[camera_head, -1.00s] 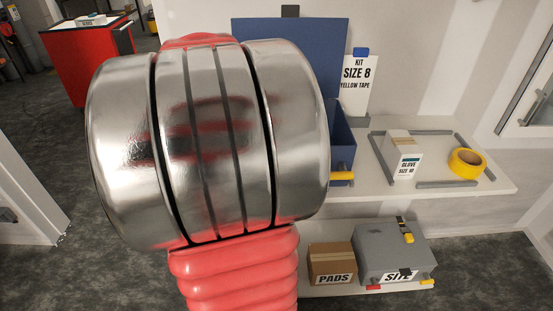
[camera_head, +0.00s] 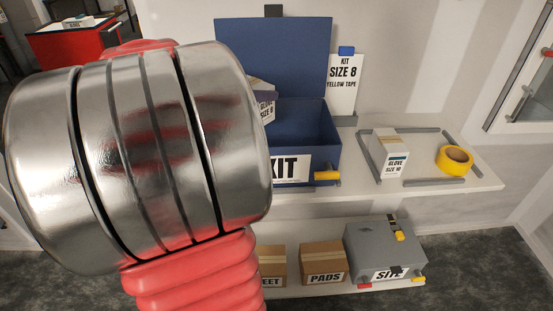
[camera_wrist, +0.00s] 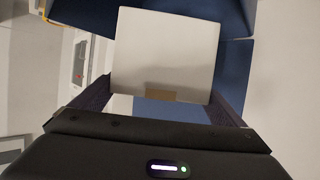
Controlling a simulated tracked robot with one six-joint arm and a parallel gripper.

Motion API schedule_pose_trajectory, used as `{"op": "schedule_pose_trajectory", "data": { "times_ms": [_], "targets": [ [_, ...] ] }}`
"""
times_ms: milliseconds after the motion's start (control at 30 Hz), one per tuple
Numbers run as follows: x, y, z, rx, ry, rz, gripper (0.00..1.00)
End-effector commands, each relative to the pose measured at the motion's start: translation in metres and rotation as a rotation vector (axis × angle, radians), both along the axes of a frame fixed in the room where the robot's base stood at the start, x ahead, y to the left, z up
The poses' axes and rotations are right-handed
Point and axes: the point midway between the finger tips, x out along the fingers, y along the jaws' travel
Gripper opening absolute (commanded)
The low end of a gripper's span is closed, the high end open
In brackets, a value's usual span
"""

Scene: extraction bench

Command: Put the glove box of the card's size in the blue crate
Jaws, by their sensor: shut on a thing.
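Another glove box (camera_head: 390,147), labelled SIZE 10, stands in a grey frame right of the crate.
A yellow tape roll (camera_head: 454,159) lies at the right of the grey frame (camera_head: 432,181). Below are a grey SITE case (camera_head: 375,250), a PADS carton (camera_head: 324,262) and another carton (camera_head: 273,262). The raised lid (camera_head: 275,50) stands behind the crate opening.

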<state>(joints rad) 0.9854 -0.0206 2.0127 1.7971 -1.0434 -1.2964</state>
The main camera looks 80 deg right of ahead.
Motion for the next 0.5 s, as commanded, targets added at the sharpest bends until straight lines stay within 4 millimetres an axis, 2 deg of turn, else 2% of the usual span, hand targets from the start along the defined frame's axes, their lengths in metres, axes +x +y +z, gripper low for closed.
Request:
{"op": "schedule_pose_trajectory", "data": {
  "times_ms": [167, 500],
  "targets": [
    [-0.001, 0.000, -0.007, 0.000, 0.002, -0.001, 0.62],
    [-0.001, 0.000, -0.057, 0.002, 0.002, -0.002, 0.62]
  ]
}}
